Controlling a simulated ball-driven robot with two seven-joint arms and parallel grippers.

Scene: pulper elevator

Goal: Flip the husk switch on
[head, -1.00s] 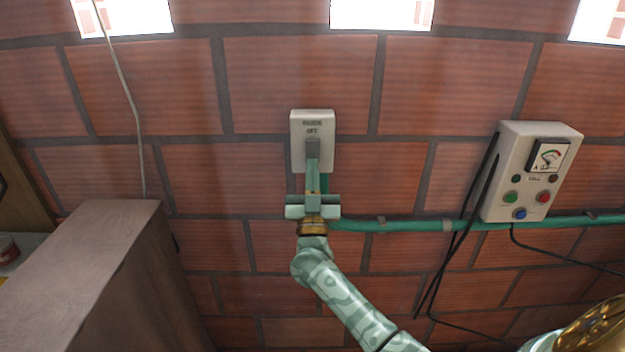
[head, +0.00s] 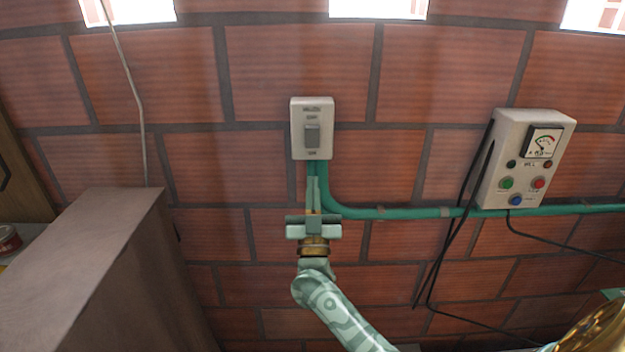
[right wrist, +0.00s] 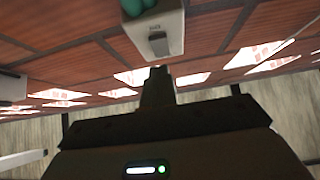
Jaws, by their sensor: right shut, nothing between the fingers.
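The husk switch is a pale wall box (head: 298,128) with a grey rocker (head: 312,136) on its face and small lettering above and below it. Which way the rocker is tipped is hard to tell. My right gripper (head: 313,181) is shut and empty, its fingers pointing up just below the box, apart from the rocker in the picture. In the right wrist view the box (right wrist: 175,30) is at the top, with its rocker (right wrist: 158,43) beyond the tips of the closed fingers (right wrist: 158,80). My left gripper is out of view.
A green conduit (head: 400,212) runs from below the switch to the right along the brick wall. A control box (head: 500,160) with a gauge and coloured buttons hangs at right, with black cables. A brown cabinet (head: 85,245) stands at lower left.

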